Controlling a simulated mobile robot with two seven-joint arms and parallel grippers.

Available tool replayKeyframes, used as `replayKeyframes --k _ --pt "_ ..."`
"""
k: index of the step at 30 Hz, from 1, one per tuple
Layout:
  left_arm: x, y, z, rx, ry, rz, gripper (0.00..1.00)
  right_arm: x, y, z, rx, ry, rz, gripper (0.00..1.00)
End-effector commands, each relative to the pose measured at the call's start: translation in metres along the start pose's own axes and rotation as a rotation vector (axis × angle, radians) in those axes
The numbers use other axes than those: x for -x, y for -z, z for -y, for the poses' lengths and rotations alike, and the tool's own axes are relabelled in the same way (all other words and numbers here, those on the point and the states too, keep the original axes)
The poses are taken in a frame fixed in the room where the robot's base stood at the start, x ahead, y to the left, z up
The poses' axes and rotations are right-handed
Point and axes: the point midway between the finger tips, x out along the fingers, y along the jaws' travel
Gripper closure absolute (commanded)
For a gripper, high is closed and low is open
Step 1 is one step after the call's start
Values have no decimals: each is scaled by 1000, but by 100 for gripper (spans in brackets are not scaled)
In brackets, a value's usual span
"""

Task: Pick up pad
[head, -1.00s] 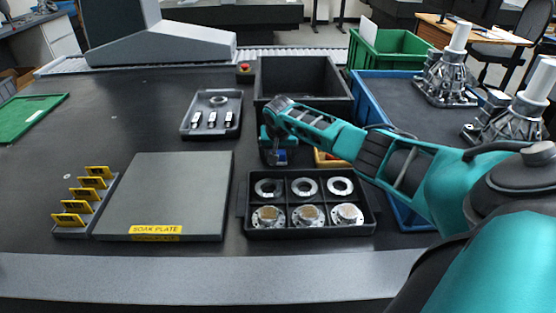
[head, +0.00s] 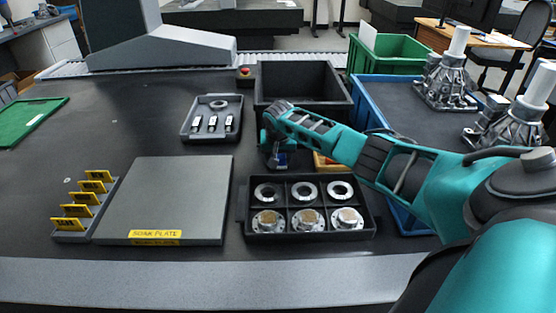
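I cannot make out a pad for certain. My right arm comes in from the right, and its gripper (head: 279,163) points down just behind the black six-compartment tray (head: 309,234). A small blue patch shows at the gripper; I cannot tell whether it is part of the gripper or a thing there. The fingertips are too small and dark to show whether they are open or shut. A small orange-yellow bin (head: 328,165) sits just right of the gripper, partly hidden by my arm. My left gripper is not in view.
The black tray holds several metal rings and flanged parts. A grey soak plate (head: 165,195) and a rack of yellow tags (head: 70,224) lie left. Behind are a grey tray (head: 192,134), a dark open bin (head: 318,112), a red button (head: 245,71) and a blue-rimmed crate (head: 367,105).

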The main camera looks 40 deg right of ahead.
Motion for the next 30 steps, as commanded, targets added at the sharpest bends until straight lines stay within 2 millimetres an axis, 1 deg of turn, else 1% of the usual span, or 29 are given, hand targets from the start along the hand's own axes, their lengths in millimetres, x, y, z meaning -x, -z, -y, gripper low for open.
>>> replayKeyframes --k 5,8,11,14,24,30 --pt "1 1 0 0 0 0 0 4 2 0 0 0 -1 75" --pt "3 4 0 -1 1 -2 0 13 6 0 0 1 -2 75" --pt "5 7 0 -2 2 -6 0 26 12 0 0 2 -3 75" --pt "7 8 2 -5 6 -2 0 45 20 0 0 2 -3 75" --pt "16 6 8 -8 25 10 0 125 53 0 -2 3 -4 75" --pt "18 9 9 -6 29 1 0 160 67 0 -1 2 -3 75"
